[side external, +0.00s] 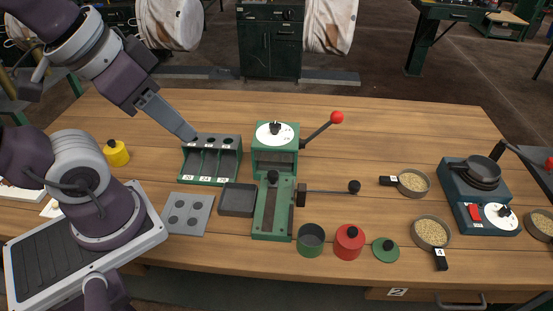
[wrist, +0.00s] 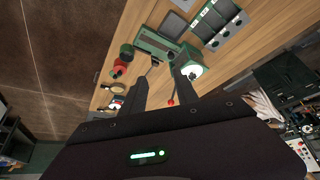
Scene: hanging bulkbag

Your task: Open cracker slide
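The green cracker (side external: 275,160) stands mid-table with a white dial on top and a red-ball lever (side external: 337,118) at its upper right. Its front part is a long green slide track (side external: 272,215) with a black knob (side external: 272,177) near the machine body. A rod with a black ball (side external: 354,187) sticks out to the right. I cannot tell the slide's exact position. The cracker also shows in the wrist view (wrist: 155,43). My gripper (side external: 190,136) is above the green rack, left of the cracker and apart from it. In the wrist view its two fingers (wrist: 158,74) stand apart, with nothing between them.
The green rack (side external: 211,177) has several labelled slots. A dark square tray (side external: 237,200) and a grey plate with holes (side external: 186,214) lie left of the track. A green cup (side external: 310,240) and red canister (side external: 349,243) stand at its front right. Pans of grain are farther right.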

